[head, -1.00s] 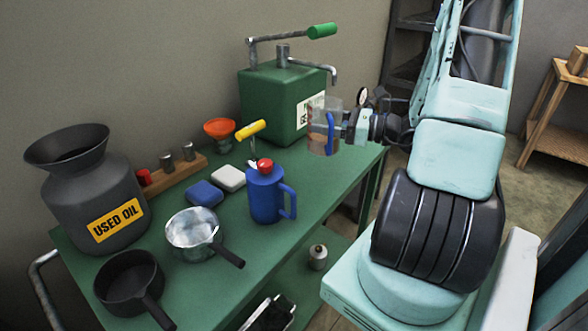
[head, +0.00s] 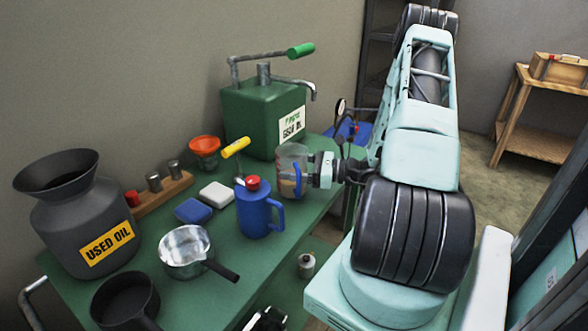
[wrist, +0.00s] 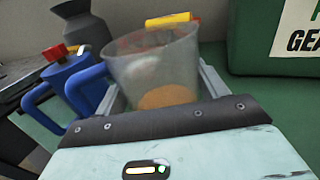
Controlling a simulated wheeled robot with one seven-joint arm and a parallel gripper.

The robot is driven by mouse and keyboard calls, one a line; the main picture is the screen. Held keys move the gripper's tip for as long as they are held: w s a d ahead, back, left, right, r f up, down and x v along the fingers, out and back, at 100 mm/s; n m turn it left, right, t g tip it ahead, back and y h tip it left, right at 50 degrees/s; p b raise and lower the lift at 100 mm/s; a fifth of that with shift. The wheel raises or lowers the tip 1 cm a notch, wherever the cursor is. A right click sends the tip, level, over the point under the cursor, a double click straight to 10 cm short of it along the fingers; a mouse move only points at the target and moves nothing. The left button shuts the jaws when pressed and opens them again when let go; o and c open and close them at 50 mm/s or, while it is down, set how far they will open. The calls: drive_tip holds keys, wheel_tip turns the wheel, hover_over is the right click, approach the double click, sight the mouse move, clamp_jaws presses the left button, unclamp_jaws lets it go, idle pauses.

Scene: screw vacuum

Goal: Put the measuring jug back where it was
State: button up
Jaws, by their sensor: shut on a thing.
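The measuring jug (head: 293,160) is a clear cup with a blue handle and some amber-brown liquid low inside. It looks upright. My gripper (head: 306,172) is shut on it, coming from the right in the head view. In the wrist view the jug (wrist: 155,70) stands between the two fingers, with its blue handle on the left. It is over the right part of the green table (head: 200,240), right of the blue can (head: 258,212) and in front of the green oil pump box (head: 255,120). I cannot tell whether its base touches the table.
A used-oil can (head: 95,225), a steel pan (head: 185,250), a black pan (head: 122,300), a blue block (head: 193,211), a white block (head: 217,194) and an orange funnel (head: 204,148) crowd the table. The blue can's handle is close to the jug.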

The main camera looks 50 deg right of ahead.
drive_tip(key=shift+f, duration=0.3)
drive_tip(key=shift+f, duration=0.1)
drive_tip(key=o, duration=1.3)
drive_tip(key=b+v, duration=0.1)
drive_tip(key=v, duration=1.1)
drive_tip(key=shift+b, duration=0.3)
